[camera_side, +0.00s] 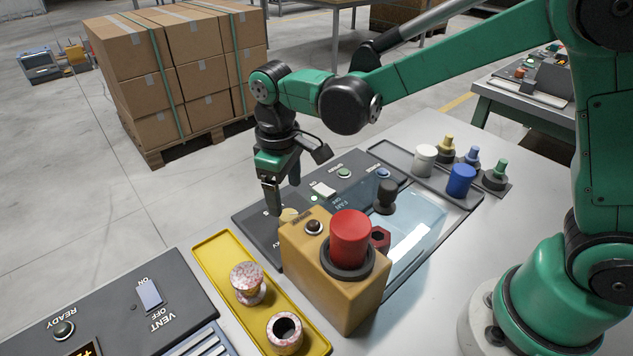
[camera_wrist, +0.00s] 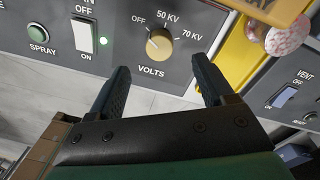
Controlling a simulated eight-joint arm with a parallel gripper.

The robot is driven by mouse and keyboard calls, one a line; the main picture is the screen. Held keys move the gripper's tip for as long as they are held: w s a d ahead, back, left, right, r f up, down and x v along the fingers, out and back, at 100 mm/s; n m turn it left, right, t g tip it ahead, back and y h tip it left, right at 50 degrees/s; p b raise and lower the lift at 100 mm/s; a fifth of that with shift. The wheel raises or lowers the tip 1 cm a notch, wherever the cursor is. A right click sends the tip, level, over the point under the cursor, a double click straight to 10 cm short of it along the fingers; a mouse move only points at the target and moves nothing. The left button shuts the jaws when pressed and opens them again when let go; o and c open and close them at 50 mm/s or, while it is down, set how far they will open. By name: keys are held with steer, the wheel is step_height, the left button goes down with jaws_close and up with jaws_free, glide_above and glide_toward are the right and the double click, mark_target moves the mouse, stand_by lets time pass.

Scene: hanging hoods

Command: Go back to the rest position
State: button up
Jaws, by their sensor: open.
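My gripper (camera_side: 279,190) hangs pointing down over the left end of the dark control panel (camera_side: 250,220) in the side view. In the wrist view its two dark fingers (camera_wrist: 160,78) are apart with nothing between them. The tan VOLTS knob (camera_wrist: 159,43) lies beyond the fingertips, clear of them, with OFF, 50 KV and 70 KV marks around it. It also shows in the side view (camera_side: 289,215), partly covered. I cannot tell any contact with the panel from the side view.
A yellow box with a red button (camera_side: 350,238) stands close right of my gripper. A yellow tray (camera_side: 212,252) holds two spotted spools. The white ON switch (camera_wrist: 83,35) has a lit green lamp beside it. A tray of coloured pots (camera_side: 395,155) is farther back.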

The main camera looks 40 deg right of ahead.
steer(key=s+d+r+m+t, duration=0.1)
steer(key=s+d+r+t, duration=0.1)
steer(key=d, duration=0.1)
steer(key=s+d+r+m+t, duration=0.2)
steer(key=s+d, duration=0.1)
steer(key=s+d+r+m+t, duration=0.2)
steer(key=s+d, duration=0.1)
steer(key=shift+s+r+y, duration=0.1)
steer(key=shift+r+y, duration=0.25)
steer(key=shift+y, duration=0.05)
steer(key=shift+s+d+f+t, duration=0.1)
steer(key=shift+s+d+t, duration=0.25)
steer(key=shift+t, duration=0.15)
